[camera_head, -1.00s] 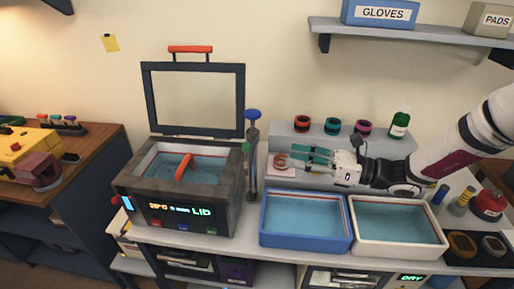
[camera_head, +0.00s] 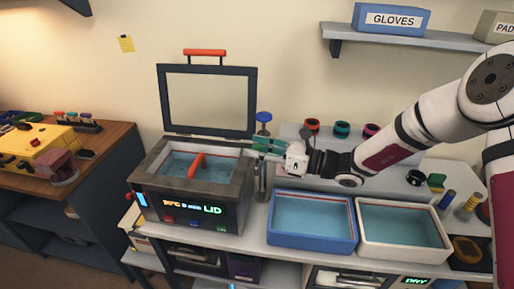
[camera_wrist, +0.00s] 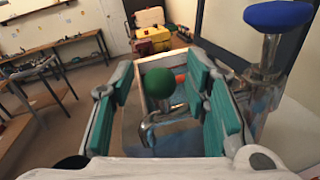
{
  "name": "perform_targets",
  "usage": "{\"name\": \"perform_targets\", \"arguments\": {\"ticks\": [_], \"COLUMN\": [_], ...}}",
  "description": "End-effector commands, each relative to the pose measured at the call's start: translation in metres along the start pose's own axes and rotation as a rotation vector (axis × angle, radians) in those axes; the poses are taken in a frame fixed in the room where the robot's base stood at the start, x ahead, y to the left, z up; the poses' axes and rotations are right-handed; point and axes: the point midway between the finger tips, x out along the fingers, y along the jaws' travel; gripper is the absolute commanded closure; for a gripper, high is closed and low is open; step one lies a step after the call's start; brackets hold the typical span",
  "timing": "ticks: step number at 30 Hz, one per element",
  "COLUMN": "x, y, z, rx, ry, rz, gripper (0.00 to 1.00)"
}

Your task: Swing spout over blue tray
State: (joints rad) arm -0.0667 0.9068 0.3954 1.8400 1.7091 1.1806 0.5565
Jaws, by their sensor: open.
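The spout tap has an upright metal post (camera_head: 262,186) with a blue knob (camera_head: 264,117), standing between the open-lidded bath and the blue tray (camera_head: 311,243). In the wrist view a green ball knob (camera_wrist: 160,84) tops the bent metal spout (camera_wrist: 150,128); the blue knob (camera_wrist: 278,15) shows at upper right. My gripper (camera_head: 254,146) is open with teal fingers pointing left, in front of the post just below the blue knob. In the wrist view the green knob appears between the open fingers, with gaps at both sides. My gripper hides it in the head view.
The dark bath (camera_head: 210,214) with water and a red bar stands left, its framed lid (camera_head: 252,92) raised close behind my gripper. A white tray (camera_head: 405,253) adjoins the blue tray's right side. Several coloured rings stand on the grey step (camera_head: 291,131) behind.

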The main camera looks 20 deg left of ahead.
Motion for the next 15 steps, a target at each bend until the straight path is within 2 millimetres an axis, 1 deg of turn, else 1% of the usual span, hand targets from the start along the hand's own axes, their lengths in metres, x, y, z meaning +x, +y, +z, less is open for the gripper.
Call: {"name": "perform_targets", "arguments": {"ticks": [8, 9, 14, 15], "x": [0.0019, 0.0018, 0.0017, 0.0016], "y": [-0.0001, -0.0001, -0.0001, -0.0001], "z": [0.0000, 0.0000, 0.0001, 0.0001], "rx": [0.000, 0.000, 0.000, -0.001], "ry": [0.000, 0.000, 0.000, 0.000], "rz": [0.000, 0.000, 0.000, 0.000], "gripper": [0.58, 0.62, 0.98, 1.00]}}
